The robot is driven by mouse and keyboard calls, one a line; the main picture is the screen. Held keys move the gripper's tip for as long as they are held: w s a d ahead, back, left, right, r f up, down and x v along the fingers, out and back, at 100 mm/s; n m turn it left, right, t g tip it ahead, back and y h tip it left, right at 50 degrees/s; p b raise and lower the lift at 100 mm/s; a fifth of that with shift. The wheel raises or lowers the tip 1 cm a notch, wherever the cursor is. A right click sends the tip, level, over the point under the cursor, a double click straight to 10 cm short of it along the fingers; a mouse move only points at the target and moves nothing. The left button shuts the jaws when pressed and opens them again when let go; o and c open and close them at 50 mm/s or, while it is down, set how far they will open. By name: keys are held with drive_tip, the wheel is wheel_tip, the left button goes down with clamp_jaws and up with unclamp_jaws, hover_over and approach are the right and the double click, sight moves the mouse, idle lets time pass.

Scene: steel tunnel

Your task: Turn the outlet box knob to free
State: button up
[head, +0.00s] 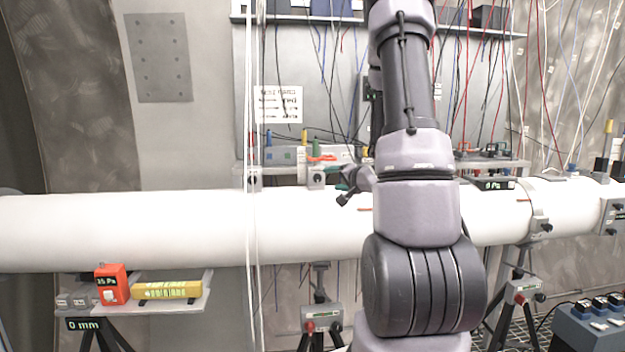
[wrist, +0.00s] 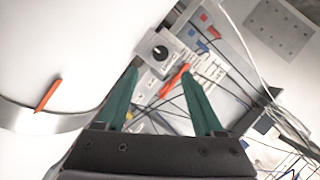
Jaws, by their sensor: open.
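In the wrist view a small grey box with a round black knob (wrist: 160,52) sits beside the white pipe, just beyond my fingertips. The label below the knob is too small to read. My gripper (wrist: 158,74) is open and empty, its two green fingers spread on either side below the box and apart from the knob. In the head view my gripper (head: 348,184) is partly hidden by my arm, just right of a knob box (head: 317,178) at the pipe's upper edge. I cannot tell for certain which of the similar boxes is the outlet box.
The white pipe (head: 150,228) runs across the scene. Another knob box (head: 253,179) is further left. A red clip (wrist: 175,82) and thin wires lie behind my fingers. Hanging wires and a white cord (head: 250,120) are close by. An orange pointer (wrist: 47,95) marks a pipe band.

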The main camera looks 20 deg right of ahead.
sight(318, 178)
drive_tip(key=x, duration=1)
drive_tip(key=shift+w, duration=0.1)
clamp_jaws()
